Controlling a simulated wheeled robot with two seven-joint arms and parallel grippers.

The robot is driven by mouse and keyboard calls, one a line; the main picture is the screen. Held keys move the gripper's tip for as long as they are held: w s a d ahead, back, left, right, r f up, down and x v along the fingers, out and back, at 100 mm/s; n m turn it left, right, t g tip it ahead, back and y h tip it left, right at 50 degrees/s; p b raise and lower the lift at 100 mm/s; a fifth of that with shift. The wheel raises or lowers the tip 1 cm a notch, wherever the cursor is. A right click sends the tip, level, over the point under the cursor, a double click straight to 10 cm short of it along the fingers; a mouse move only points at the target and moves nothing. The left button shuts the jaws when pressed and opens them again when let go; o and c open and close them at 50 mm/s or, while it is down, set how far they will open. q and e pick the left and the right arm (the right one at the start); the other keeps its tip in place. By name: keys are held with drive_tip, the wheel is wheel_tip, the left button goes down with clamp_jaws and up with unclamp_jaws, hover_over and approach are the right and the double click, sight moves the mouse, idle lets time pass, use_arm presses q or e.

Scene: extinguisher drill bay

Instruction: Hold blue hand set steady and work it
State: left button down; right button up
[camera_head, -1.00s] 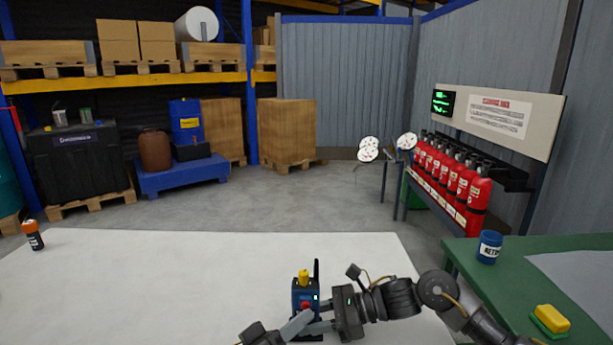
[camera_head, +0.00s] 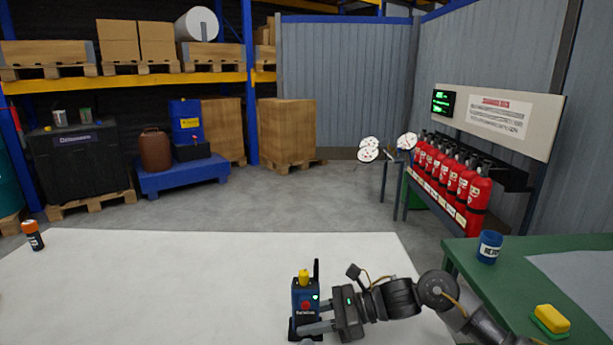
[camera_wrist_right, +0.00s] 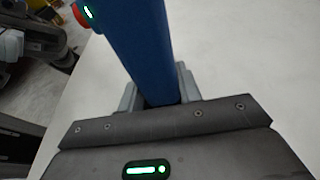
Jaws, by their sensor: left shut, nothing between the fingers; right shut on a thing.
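The blue hand set (camera_head: 305,291) stands upright on the white table near its front edge. It has a yellow knob (camera_head: 304,275) on top, a black antenna, a red button (camera_head: 306,306) on its face and a small lit lamp. My right gripper (camera_head: 312,328) comes in from the right and is shut on its lower part. In the right wrist view the blue body (camera_wrist_right: 140,45) runs between the grey fingers, with the red button (camera_wrist_right: 78,14) and a green light at the upper left. My left gripper does not show in the head view.
An orange-capped dark bottle (camera_head: 33,236) stands at the white table's (camera_head: 190,280) far left. A green table (camera_head: 485,275) at the right holds a blue jar (camera_head: 489,247) and a yellow sponge (camera_head: 551,318). The white table's middle is clear.

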drive_tip(key=o, duration=1)
drive_tip(key=v, duration=1.2)
